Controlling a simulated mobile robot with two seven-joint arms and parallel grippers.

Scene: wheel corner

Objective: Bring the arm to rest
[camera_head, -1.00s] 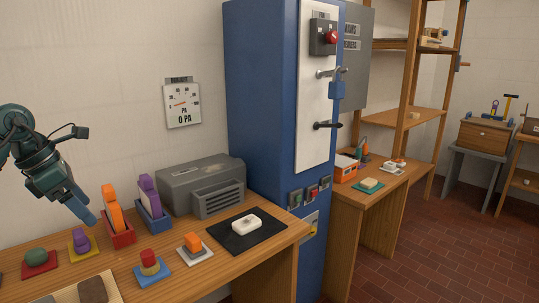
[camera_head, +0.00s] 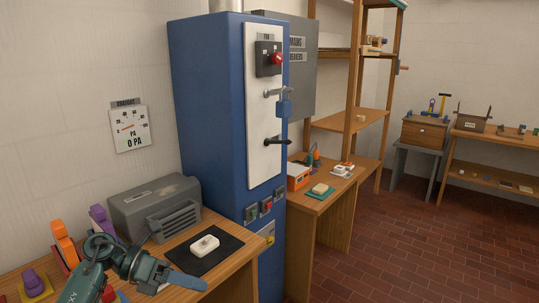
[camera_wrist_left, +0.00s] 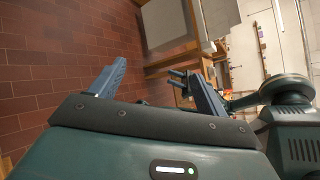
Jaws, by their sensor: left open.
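My left arm comes in at the lower left of the head view, bent over the front of the workbench. Its left gripper (camera_head: 187,281) points right, near the bench's front edge, and holds nothing. In the left wrist view both blue fingers of the gripper (camera_wrist_left: 160,85) stand wide apart with nothing between them. The arm hides part of the bench top and some of the blocks on it.
The workbench (camera_head: 225,274) bears a grey machine (camera_head: 155,208), a black mat (camera_head: 225,252) with a white object (camera_head: 204,245), and an orange piece (camera_head: 64,242). A blue cabinet (camera_head: 210,130) stands beside it. The brick floor (camera_head: 370,260) at right is clear.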

